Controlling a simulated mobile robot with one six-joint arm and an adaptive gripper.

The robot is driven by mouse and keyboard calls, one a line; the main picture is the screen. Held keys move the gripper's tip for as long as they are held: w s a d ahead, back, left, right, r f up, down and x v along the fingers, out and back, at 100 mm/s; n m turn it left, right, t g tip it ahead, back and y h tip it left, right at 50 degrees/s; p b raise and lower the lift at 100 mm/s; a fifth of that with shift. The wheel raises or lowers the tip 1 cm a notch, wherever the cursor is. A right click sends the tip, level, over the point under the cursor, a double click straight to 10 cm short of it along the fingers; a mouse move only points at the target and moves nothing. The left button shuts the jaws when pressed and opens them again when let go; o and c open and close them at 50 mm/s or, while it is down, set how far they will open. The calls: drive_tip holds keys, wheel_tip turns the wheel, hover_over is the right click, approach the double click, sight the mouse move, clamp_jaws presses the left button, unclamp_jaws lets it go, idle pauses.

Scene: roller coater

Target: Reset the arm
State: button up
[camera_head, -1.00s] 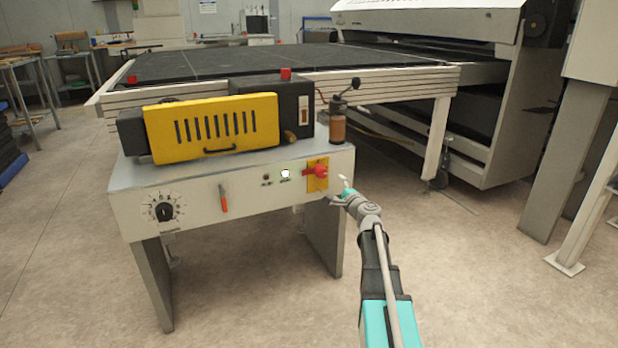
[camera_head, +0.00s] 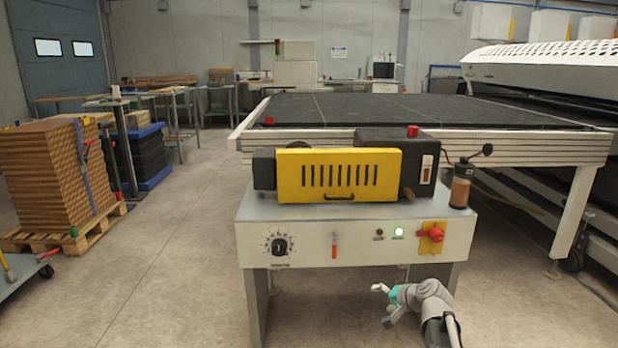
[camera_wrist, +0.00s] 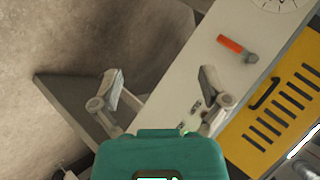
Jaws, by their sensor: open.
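My gripper (camera_head: 383,303) is open and empty. In the head view it is low at the right, in front of the lower right part of the grey machine table (camera_head: 300,258). In the wrist view my gripper's two fingers (camera_wrist: 162,88) stand wide apart with nothing between them. The machine's panel (camera_wrist: 195,68) and the orange-red handle (camera_wrist: 236,47) lie beyond the fingers there. The red rotary switch on its yellow plate (camera_head: 432,238) is up and to the right of my gripper. The green lamp (camera_head: 399,232) is lit.
A yellow slotted cover (camera_head: 340,175) and a brown bottle (camera_head: 460,190) sit on the machine table. A large dark conveyor bed (camera_head: 400,110) is behind. A pallet of brown boards (camera_head: 55,180) stands at the left. The floor (camera_head: 170,270) between is clear.

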drive_tip(key=s+a+f+n+g+h+p, duration=0.1)
drive_tip(key=s+a+n+g+h+p, duration=0.2)
drive_tip(key=s, duration=0.7)
drive_tip(key=s+a+f+n+g+h+p, duration=0.1)
drive_tip(key=s+n+g+h+p, duration=0.2)
drive_tip(key=s+g, duration=0.45)
wheel_tip(320, 180, up, 37)
drive_tip(key=s+t+p, duration=0.1)
drive_tip(key=p, duration=3.5)
drive_tip(key=shift+s+a+n+t, duration=0.2)
drive_tip(key=shift+s+n+t, duration=0.1)
drive_tip(key=shift+n+t, duration=0.1)
drive_tip(key=shift+f, duration=0.1)
